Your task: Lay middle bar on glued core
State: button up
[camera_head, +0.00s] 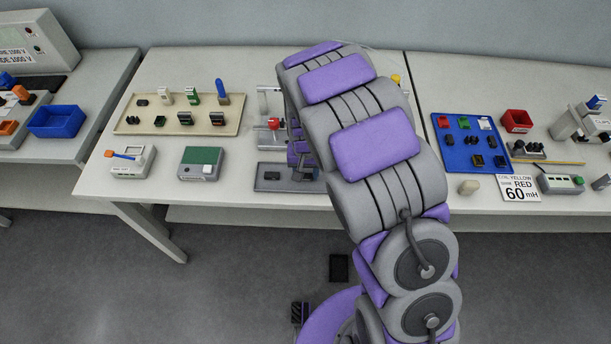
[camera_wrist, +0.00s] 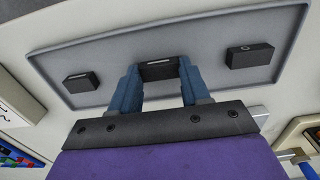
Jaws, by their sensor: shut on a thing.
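My gripper (camera_wrist: 160,84) is shut on a small dark bar (camera_wrist: 158,68) with a pale strip along one edge. The bar is between the blue fingertips, over the middle of a grey tray (camera_wrist: 110,50); I cannot tell whether it touches the tray. One dark block (camera_wrist: 81,82) lies on the tray to the left of the gripper and another dark block (camera_wrist: 250,55), with a ring mark, to the right. I cannot tell which piece is the glued core. In the head view the grey tray (camera_head: 288,186) is at the table's front edge, partly hidden by my arm.
A beige tray (camera_head: 130,127) with several parts stands behind left. A device with an orange-and-blue lever (camera_head: 130,162) and a green-topped box (camera_head: 201,163) stand left of the grey tray. On the right are a blue tray (camera_head: 463,147) and a red bin (camera_head: 516,121). My arm hides the middle.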

aim_at(306, 174)
jog(key=shift+r+p, duration=1.1)
jog(key=shift+r, duration=1.45)
jog(key=shift+c, duration=0.4)
jog(key=shift+w, duration=0.1)
